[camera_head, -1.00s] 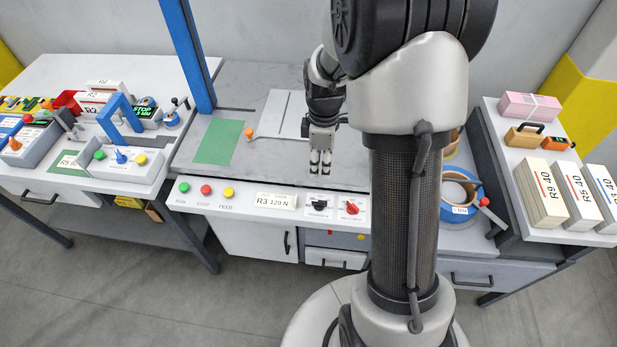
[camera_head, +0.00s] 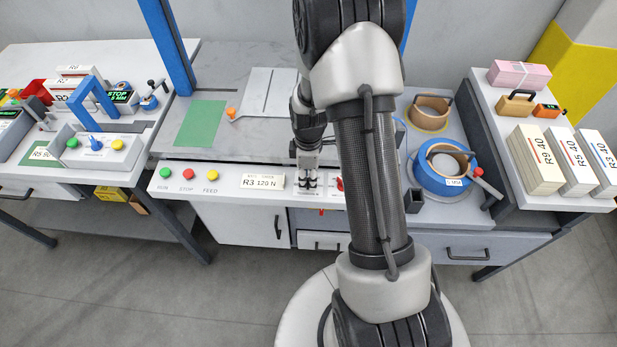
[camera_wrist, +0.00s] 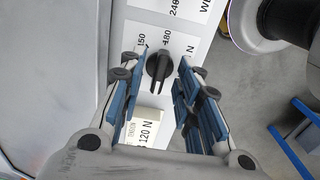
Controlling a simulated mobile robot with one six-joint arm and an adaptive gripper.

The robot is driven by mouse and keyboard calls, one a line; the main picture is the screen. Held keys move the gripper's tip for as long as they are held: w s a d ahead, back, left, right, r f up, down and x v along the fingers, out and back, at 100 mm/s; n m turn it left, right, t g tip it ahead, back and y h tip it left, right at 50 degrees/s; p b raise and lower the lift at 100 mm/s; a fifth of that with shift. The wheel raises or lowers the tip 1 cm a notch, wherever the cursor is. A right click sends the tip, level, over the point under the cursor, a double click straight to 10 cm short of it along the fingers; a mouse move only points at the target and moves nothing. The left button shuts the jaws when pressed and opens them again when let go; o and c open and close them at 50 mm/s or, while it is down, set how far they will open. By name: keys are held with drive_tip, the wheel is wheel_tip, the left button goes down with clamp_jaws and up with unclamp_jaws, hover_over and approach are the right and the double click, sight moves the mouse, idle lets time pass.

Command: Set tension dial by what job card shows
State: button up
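The job card (camera_head: 262,182) on the front panel reads "R3 120 N" in the head view. Part of it, with "120 N", also shows in the wrist view (camera_wrist: 150,128). The tension dial is a black knob (camera_wrist: 158,68) on a white plate with marks such as 150 and 180. In the wrist view it lies between and beyond my gripper's (camera_wrist: 163,75) fingers. The fingers are apart with a gap on both sides of the knob. In the head view my gripper (camera_head: 307,184) points down over the dial and mostly hides it.
A red knob (camera_head: 340,185) sits just right of the dial, partly behind my arm. Green (camera_head: 165,173), red (camera_head: 188,174) and yellow (camera_head: 213,175) buttons line the panel's left. A blue tape roll (camera_head: 443,178) and stacked paper bundles (camera_head: 536,165) stand at the right.

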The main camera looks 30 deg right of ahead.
drive_tip(key=shift+c, duration=0.6)
clamp_jaws()
